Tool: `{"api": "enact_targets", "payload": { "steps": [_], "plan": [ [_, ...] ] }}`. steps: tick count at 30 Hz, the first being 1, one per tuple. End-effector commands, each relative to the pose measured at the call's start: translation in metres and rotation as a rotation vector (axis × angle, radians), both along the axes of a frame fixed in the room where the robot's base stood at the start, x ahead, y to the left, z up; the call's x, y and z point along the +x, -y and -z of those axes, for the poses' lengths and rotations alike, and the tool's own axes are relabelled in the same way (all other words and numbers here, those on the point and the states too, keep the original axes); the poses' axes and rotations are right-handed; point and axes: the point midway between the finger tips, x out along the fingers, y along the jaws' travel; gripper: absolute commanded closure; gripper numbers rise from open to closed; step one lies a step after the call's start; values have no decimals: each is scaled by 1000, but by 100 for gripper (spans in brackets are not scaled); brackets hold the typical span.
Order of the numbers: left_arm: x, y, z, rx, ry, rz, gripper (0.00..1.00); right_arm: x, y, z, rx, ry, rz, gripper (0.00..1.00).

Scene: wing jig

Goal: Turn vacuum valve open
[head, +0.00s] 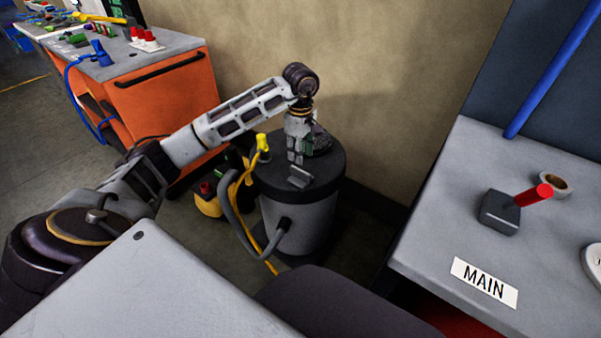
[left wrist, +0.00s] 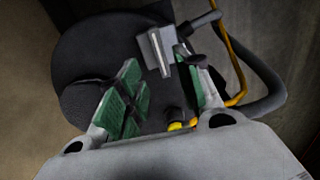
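My left gripper (head: 297,158) points down over the black lid (head: 266,178) of a grey vacuum drum (head: 300,222). In the left wrist view its green-padded fingers (left wrist: 168,88) are apart, with nothing held between them. A light grey bracket-like piece (head: 300,178) stands on the lid just below the fingertips; it also shows in the left wrist view (left wrist: 157,51), beyond the finger gap. At the right, a red handle (head: 534,195) sticks out of a dark grey block (head: 500,212) near a label reading MAIN (head: 484,282). I cannot tell which piece is the valve. My right gripper is not in view.
A grey hose (head: 240,215) and a yellow hose (head: 252,185) run beside the drum. An orange cabinet (head: 170,95) stands at the back left, the wall is close behind. A grey bench (head: 440,210) at the right carries a tape roll (head: 555,182).

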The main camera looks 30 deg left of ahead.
Motion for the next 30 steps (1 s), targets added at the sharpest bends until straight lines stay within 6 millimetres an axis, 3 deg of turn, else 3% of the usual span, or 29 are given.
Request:
{"api": "enact_targets", "payload": {
  "steps": [16, 22, 30],
  "plan": [
    [-1, 0, 72, 0, -2, 0, 65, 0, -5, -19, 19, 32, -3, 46],
    [0, 0, 86, 0, 0, -1, 65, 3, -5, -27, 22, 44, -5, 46],
    [0, 0, 89, 0, 0, 0, 65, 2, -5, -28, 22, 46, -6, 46]
  ]
}}
